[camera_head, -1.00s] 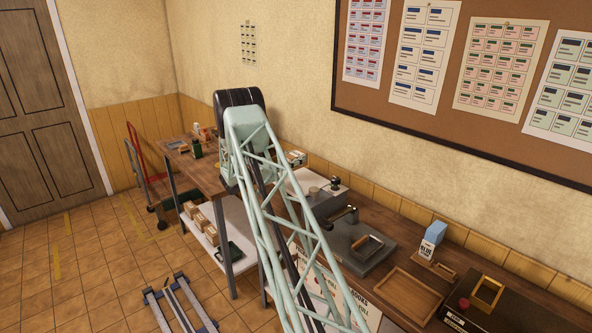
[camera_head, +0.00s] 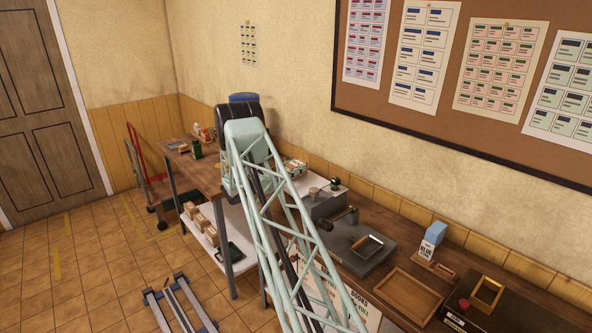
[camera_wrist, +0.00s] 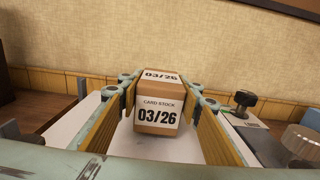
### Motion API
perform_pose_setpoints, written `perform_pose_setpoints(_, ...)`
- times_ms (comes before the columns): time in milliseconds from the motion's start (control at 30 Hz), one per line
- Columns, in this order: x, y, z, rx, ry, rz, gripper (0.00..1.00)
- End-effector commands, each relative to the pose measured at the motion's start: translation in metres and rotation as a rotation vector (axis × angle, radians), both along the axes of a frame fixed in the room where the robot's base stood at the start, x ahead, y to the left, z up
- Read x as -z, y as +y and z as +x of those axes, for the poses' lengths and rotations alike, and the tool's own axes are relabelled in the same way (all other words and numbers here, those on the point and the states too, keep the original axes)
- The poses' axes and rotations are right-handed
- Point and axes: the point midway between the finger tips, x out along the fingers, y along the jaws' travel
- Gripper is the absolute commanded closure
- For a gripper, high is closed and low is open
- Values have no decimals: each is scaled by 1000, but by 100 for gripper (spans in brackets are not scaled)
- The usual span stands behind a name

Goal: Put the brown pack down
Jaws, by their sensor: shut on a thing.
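The brown pack (camera_wrist: 158,98) is a small brown box with a white label reading "CARD STOCK 03/26", seen in the wrist view. My gripper (camera_wrist: 158,95) is shut on it, with one finger against each side. The pack is upright, above a pale surface (camera_wrist: 135,148); I cannot tell whether it touches it. In the head view my arm hides the gripper and the pack.
A grey machine with a dark knob (camera_head: 335,183) stands close on the right; the knob also shows in the wrist view (camera_wrist: 244,99). A wooden tray (camera_head: 407,293) and a blue-topped carton (camera_head: 432,238) are further right. Small brown boxes (camera_head: 203,225) lie on a lower shelf at left.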

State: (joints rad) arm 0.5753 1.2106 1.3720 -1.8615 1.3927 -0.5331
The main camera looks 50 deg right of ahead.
Motion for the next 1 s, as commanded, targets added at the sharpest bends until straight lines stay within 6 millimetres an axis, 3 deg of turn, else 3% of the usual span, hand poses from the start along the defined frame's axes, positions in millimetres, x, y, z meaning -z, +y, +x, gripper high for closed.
perform_pose_setpoints(133, 9, 0, 0, 0, 0, -1, 84)
perform_pose_setpoints(633, 13, 0, 0, 0, -1, -1, 83)
perform_pose_setpoints(667, 14, 0, 0, 0, 0, 0, 66)
perform_pose_setpoints(800, 13, 0, 0, 0, 0, 0, 54)
perform_pose_setpoints(1000, 13, 0, 0, 0, 0, 0, 54)
